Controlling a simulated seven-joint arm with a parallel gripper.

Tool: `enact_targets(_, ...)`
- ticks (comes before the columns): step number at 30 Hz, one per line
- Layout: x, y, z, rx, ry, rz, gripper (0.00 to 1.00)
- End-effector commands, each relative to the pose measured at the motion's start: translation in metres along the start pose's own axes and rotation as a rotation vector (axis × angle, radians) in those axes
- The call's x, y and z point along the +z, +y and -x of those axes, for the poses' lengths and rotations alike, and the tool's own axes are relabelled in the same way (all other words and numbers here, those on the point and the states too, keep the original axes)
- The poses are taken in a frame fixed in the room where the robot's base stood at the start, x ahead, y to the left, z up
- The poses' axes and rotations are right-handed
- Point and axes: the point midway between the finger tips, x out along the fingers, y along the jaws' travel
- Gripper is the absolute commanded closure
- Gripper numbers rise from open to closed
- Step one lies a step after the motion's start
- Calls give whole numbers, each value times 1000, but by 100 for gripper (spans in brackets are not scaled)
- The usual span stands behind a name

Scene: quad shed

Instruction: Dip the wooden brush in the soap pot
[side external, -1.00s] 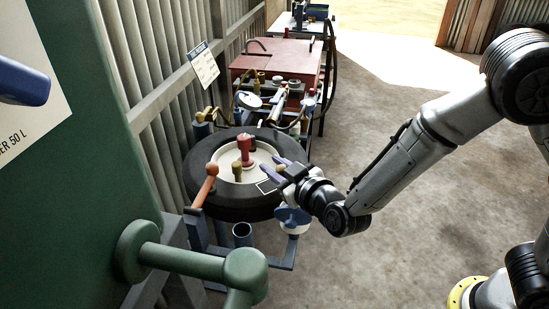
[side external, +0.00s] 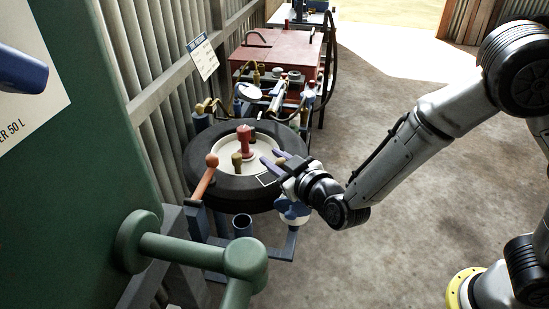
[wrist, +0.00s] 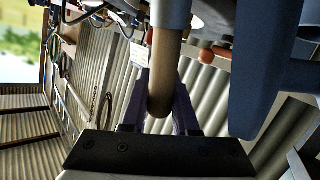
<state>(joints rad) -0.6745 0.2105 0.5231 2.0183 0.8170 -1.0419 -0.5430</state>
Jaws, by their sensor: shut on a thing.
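My gripper (side external: 276,160) has purple fingers and is shut on the wooden brush, beside the right rim of the tyre. In the wrist view the brush's round wooden handle (wrist: 164,75) lies between the fingers. A blue-grey collar (wrist: 170,12) sits at its far end, and the bristles are out of frame. In the side external view only a small bit of brown shows at the fingers. A white and blue pot (side external: 295,218), apparently the soap pot, is just below my gripper on a blue bracket. My gripper partly covers it, and I cannot tell whether the brush touches it.
The black tyre (side external: 215,185) with a white rim and red knob (side external: 245,140) stands left of my gripper. An orange-knobbed lever (side external: 205,177) and blue cup (side external: 242,224) are at its front. A green pipe (side external: 190,255) crosses the foreground.

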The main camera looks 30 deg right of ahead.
Motion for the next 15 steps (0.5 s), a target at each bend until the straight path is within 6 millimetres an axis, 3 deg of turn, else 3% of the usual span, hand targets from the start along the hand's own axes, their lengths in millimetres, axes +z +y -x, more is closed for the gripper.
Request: enact_targets(15,5,-2,-2,0,0,0,100)
